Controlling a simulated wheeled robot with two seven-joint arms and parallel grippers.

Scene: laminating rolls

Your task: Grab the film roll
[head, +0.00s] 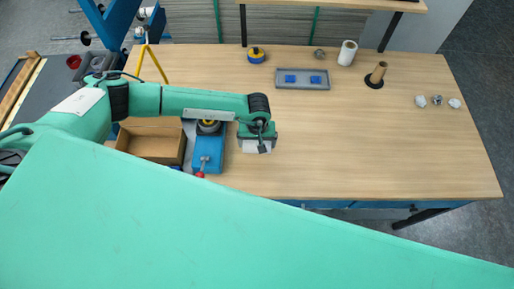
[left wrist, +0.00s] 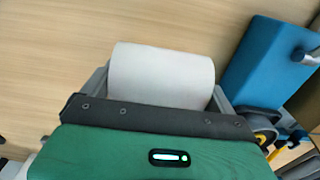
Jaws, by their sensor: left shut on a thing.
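The film roll is a white cylinder (left wrist: 160,75) in the left wrist view, lying across between the two fingers of my left gripper (left wrist: 158,90). My left gripper is shut on it. In the head view my left gripper (head: 258,143) is above the table, right of the blue device, and the white roll (head: 250,147) shows only partly under it. Whether the roll touches the table cannot be told. A second white roll (head: 347,53) stands upright at the back of the table. My right gripper is not in view.
A blue device with a red-tipped lever (head: 209,155) and an open cardboard box (head: 155,142) lie left of the gripper. At the back are a grey tray (head: 303,86) with blue pieces, a tape roll (head: 256,55) and a brown core on a stand (head: 376,75). The table's middle is clear.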

